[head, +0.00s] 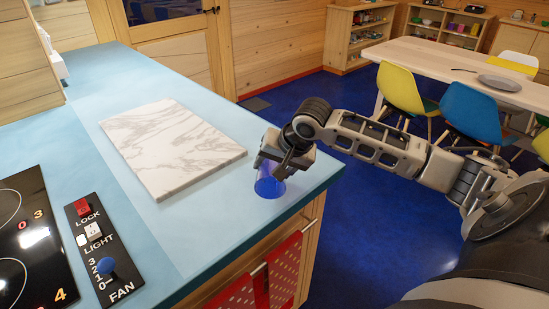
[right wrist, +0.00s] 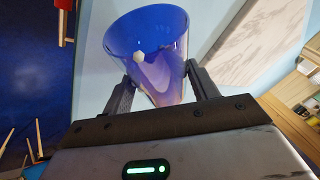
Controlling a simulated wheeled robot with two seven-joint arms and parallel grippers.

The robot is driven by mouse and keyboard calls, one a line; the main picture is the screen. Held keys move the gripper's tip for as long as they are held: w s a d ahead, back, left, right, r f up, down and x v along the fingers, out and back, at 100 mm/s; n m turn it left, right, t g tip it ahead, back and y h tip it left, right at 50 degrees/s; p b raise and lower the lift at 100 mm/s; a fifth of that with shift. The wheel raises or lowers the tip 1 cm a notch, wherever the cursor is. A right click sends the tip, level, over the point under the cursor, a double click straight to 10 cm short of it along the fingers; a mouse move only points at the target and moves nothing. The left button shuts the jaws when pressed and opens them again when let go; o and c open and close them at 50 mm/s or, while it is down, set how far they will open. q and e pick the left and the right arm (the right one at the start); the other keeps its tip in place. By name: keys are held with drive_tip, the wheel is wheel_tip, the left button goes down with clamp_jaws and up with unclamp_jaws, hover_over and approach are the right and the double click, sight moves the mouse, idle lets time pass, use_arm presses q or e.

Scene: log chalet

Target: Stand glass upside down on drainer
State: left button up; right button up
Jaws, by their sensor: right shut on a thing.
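A translucent blue glass (head: 269,187) is at the near right corner of the light blue counter. My right gripper (head: 279,163) is above it, with its fingers closed around its sides. In the right wrist view the glass (right wrist: 148,45) is between the two fingers (right wrist: 161,80). Its wide end points away from the gripper and its narrower end is near the palm. I cannot tell whether the glass touches the counter. I do not see a drainer that I can make out. My left gripper is not in view.
A white marble board (head: 172,147) lies on the counter (head: 103,182) left of the glass. A black hob (head: 32,235) and a switch panel (head: 103,255) are at the left. Red towels (head: 284,268) hang below the counter edge. A table (head: 440,60) with chairs stands beyond.

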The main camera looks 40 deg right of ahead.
drive_tip(key=shift+f, duration=0.25)
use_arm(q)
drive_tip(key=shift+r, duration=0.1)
use_arm(e)
drive_tip(key=o, duration=1.1)
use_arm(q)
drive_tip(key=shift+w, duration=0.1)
use_arm(e)
drive_tip(key=shift+o, duration=0.2)
use_arm(q)
drive_tip(key=b, duration=0.1)
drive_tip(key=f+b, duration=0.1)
drive_tip(key=b, duration=0.1)
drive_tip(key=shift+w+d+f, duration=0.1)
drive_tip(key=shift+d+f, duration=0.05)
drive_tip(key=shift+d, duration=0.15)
use_arm(e)
drive_tip(key=v, duration=1.6)
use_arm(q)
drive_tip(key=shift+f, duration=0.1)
